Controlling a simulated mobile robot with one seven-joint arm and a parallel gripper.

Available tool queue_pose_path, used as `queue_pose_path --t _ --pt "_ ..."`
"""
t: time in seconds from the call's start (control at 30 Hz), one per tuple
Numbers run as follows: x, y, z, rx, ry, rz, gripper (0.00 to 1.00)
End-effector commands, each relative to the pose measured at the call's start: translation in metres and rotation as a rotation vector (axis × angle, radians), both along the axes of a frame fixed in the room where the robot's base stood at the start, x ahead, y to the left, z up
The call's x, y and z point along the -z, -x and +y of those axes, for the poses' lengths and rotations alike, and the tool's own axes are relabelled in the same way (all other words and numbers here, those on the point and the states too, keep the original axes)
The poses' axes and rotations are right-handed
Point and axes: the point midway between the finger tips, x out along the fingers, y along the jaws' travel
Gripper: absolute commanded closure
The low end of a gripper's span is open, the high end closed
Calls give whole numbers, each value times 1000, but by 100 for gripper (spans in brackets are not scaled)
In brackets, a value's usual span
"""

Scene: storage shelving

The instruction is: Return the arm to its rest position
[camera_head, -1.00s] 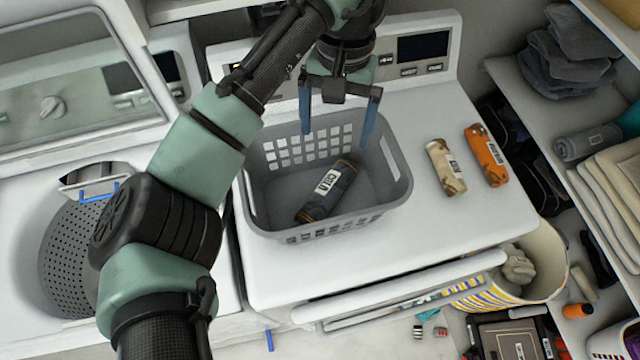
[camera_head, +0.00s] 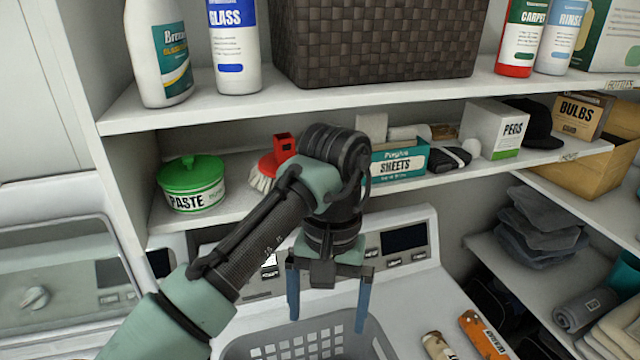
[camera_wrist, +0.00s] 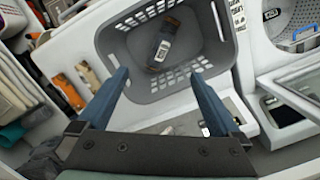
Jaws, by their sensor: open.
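My gripper (camera_head: 328,304) hangs open and empty above the grey laundry basket (camera_head: 262,346), its blue fingers pointing down and spread apart. In the wrist view my gripper (camera_wrist: 160,85) shows two spread fingers with nothing between them. There the basket (camera_wrist: 222,62) stands on the white machine top, and a dark rolled item with a white label (camera_wrist: 163,50) lies inside it. My arm reaches up from the lower left and bends above the gripper in the head view.
Just behind the arm is a shelf with a green-lidded paste tub (camera_head: 192,184), a red-handled brush (camera_head: 272,165) and a sheets box (camera_head: 398,162). An upper shelf holds bottles and a woven basket (camera_head: 378,40). Tan (camera_head: 437,346) and orange (camera_head: 484,335) rolls lie right of the laundry basket.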

Motion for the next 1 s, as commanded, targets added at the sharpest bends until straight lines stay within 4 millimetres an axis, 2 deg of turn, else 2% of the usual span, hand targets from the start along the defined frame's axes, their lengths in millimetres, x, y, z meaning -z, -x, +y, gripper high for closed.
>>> queue_pose_path --t 0.07,0.13,0.17,0.27,0.3,0.37,0.4,0.47,0.5,0.57,0.6,0.67,0.7,0.8,0.9,1.0 --pt "0 -6 -17 35 34 -52 0" --pt "-5 -18 -45 89 94 -150 0" --pt "-8 -24 -60 115 129 -207 0" --pt "-37 -46 -121 214 279 -458 0" --pt "-57 -53 -144 247 346 -579 0" --pt "-93 -62 -172 283 443 -767 0" --pt "-119 -65 -185 296 504 -898 0" --pt "-164 -66 -195 299 582 -1102 0" --pt "-194 -64 -194 290 625 -1242 0" --pt "-238 -56 -183 260 665 -1451 0" --pt "-265 -48 -170 230 676 -1586 0" --pt "-299 -33 -143 178 666 -1779 0" --pt "-318 -20 -122 138 643 -1899 0" --pt "-351 15 -73 48 547 -2148 0" --pt "-369 49 -34 -22 431 -2322 0" --pt "-378 74 -10 -63 333 -2428 0"
